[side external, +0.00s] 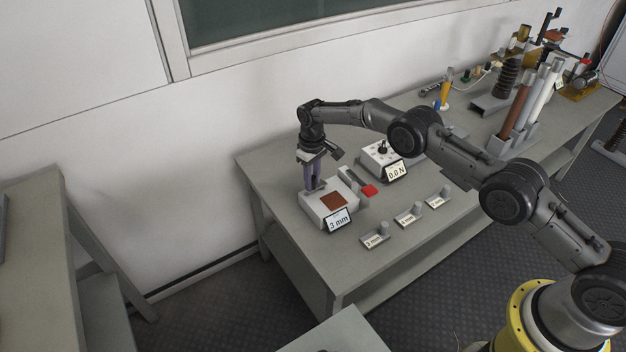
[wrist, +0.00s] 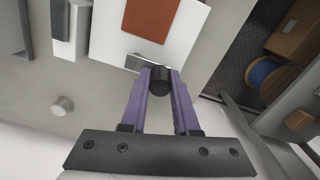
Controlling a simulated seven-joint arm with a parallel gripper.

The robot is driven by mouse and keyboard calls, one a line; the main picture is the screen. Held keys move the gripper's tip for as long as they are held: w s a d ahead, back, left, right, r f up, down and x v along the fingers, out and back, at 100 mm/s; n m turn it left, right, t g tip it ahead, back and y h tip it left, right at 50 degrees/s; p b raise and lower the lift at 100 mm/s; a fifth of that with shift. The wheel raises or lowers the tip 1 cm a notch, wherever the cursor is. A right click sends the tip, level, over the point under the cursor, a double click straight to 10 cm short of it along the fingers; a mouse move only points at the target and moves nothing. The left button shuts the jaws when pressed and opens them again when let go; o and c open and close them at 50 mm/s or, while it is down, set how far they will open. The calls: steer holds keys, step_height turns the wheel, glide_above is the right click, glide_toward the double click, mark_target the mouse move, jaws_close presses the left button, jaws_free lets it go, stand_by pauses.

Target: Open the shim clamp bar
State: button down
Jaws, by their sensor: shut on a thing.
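The white shim block (side external: 317,214) stands on the bench, with a brown pad (side external: 333,200) on top and a "3 mm" label (side external: 338,220) at its front. It also shows in the wrist view (wrist: 188,38), with the brown pad (wrist: 151,18). My gripper (side external: 315,187) points down at the block's back left edge. In the wrist view my purple fingers (wrist: 160,88) are shut on a black cylindrical knob (wrist: 159,79). A small grey plate (wrist: 138,63) shows beside the knob at the block's edge. I cannot tell the clamp bar's tilt; my fingers partly hide this spot.
A grey bar (side external: 349,181) and a red piece (side external: 370,190) lie right of the block. A force box reading 0.0 N (side external: 381,156) stands behind. Several small labelled shim holders (side external: 409,215) line the front. Tall tubes (side external: 534,105) stand at the far right.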

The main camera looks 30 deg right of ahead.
steer(key=shift+w, duration=0.1)
stand_by(0.3)
steer(key=c, duration=0.7)
jaws_free()
steer(key=shift+o, duration=0.2)
steer(key=shift+r, duration=0.15)
step_height(320, 180, up, 14)
steer(key=shift+f, duration=0.2)
